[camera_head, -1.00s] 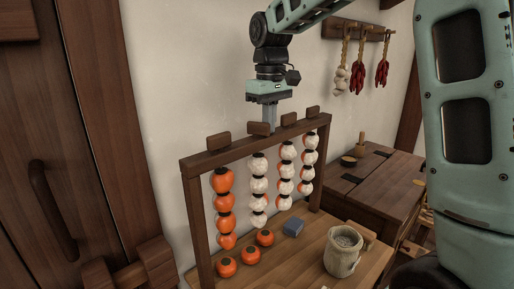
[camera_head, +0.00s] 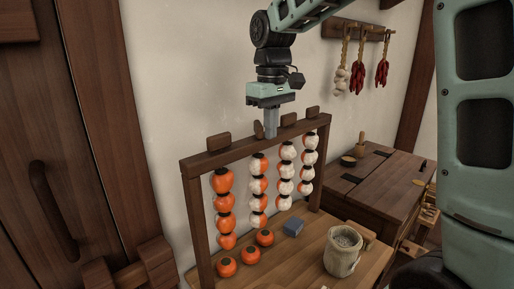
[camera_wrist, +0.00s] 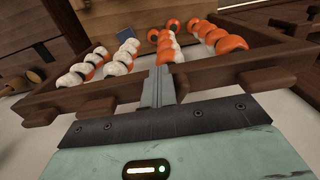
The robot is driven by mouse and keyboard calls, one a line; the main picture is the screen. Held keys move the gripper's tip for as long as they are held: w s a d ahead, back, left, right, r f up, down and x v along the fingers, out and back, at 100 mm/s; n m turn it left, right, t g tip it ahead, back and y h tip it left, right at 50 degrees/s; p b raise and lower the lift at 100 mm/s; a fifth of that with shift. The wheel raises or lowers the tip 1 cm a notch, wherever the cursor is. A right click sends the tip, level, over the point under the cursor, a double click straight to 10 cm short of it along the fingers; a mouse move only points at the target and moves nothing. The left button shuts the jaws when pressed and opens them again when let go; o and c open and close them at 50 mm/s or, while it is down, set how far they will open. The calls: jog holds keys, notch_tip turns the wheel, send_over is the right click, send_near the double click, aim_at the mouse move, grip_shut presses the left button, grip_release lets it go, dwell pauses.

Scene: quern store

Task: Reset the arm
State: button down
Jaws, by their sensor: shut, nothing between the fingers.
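My gripper (camera_head: 270,136) is shut and empty, pointing down at the top bar of the wooden frame (camera_head: 237,150), by its second wooden block from the left. Its fingers hide part of that spot; I cannot tell whether they touch. In the wrist view my gripper's closed fingers (camera_wrist: 158,72) reach over the frame's bar (camera_wrist: 215,73). The frame holds strings of round balls. The leftmost string (camera_head: 224,203) is all orange. The second string (camera_head: 258,190) shows orange and white sides, as do the two strings to its right (camera_head: 287,172).
A wooden chest (camera_head: 385,190) stands behind right. Chillies (camera_head: 357,78) and garlic hang on the wall. A door is at left.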

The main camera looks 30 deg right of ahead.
jog(key=a+r+p, duration=0.4)
jog(key=r+p, duration=0.2)
jog(key=p, duration=0.1)
jog(key=shift+s, duration=0.15)
dwell(1.9)
dwell(0.3)
